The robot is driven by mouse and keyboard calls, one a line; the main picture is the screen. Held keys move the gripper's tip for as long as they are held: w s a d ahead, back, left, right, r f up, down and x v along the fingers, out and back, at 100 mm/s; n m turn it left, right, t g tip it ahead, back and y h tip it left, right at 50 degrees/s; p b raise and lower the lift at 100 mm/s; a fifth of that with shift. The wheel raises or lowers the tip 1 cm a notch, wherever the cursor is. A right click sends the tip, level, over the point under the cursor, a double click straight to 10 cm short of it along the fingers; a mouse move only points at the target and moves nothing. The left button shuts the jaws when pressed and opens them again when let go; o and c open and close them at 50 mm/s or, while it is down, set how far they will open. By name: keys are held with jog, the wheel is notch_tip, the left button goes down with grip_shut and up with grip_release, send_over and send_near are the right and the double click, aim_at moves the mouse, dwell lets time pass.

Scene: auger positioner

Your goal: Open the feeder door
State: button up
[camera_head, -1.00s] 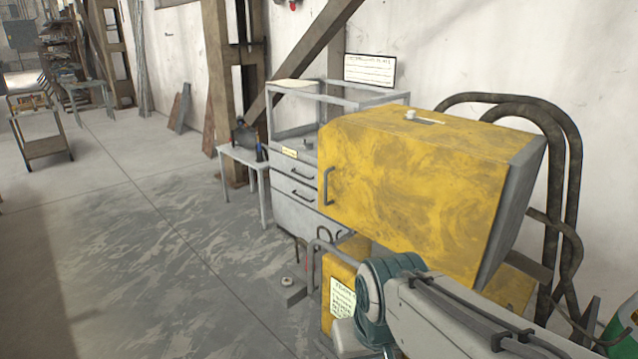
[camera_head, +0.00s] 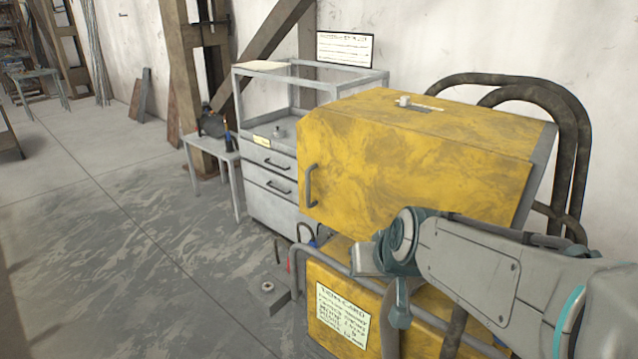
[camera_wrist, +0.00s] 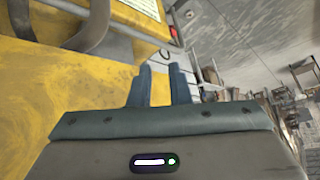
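The feeder is a yellow, worn-looking box (camera_head: 415,165) at the centre right of the head view. A grey bar handle (camera_head: 311,185) stands upright on its left part, and no open gap shows there. In the wrist view, my gripper (camera_wrist: 160,68) has two blue-grey fingers standing apart, with nothing visible between them. In the head view my arm reaches in from the right, below and in front of the yellow box. The fingertips are not clear there, and I see no contact with the handle.
A lower yellow housing with an item card (camera_head: 341,315) sits under the box, with a grey bent tube beside it. A grey drawer cabinet (camera_head: 272,212) and small table (camera_head: 212,155) stand behind left. Thick dark hoses (camera_head: 572,130) rise at right. Floor at left is clear.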

jog(key=w+a+r+m+t+b, duration=0.15)
jog(key=w+a+t, duration=0.25)
jog(key=w+a, duration=0.45)
jog(key=w+a+r+t+b, duration=0.15)
jog(key=w+a+t, duration=0.4)
jog(key=w, duration=0.65)
jog(key=m+h+b, duration=0.1)
jog(key=m+h, duration=0.4)
jog(key=h, duration=0.5)
send_near(307, 190)
jog(key=shift+h, duration=0.3)
jog(key=x, duration=0.5)
jog(key=p+x, duration=0.1)
jog(key=x, duration=0.4)
jog(key=shift+w+f, duration=0.2)
jog(key=shift+w, duration=0.2)
jog(key=shift+c, duration=0.4)
grip_shut()
